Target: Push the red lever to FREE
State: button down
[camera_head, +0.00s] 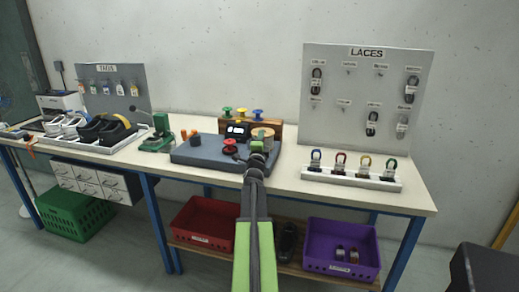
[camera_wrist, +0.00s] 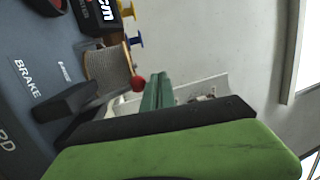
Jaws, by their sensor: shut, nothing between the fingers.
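A small red ball (camera_wrist: 138,84), which looks like the red lever's knob, shows in the wrist view beside a tan, wound cylinder (camera_wrist: 108,68). The lever's shaft is hidden, so its position is unclear. The word BRAKE and a smaller unreadable label are printed on the dark grey board (camera_wrist: 38,62). In the head view, my gripper (camera_head: 257,158) is over the right part of that board (camera_head: 190,153), in front of the cylinder (camera_head: 262,133); the lever cannot be made out there. My gripper is shut and empty. In the wrist view its dark end lies below the cylinder.
A red wheel (camera_head: 230,146) and a black display (camera_head: 237,130) stand left of my gripper. Coloured spools (camera_head: 242,112) sit behind. A white tray of laces (camera_head: 350,178) stands right, with bare bench (camera_head: 285,165) between it and the board.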

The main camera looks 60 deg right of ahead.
jog(key=s+a+r+p, duration=0.4)
jog(key=a+r+p, duration=0.4)
jog(key=a, duration=0.1)
jog(key=shift+s+a+r, duration=0.2)
jog(key=shift+s+a, duration=0.05)
jog(key=shift+a, duration=0.15)
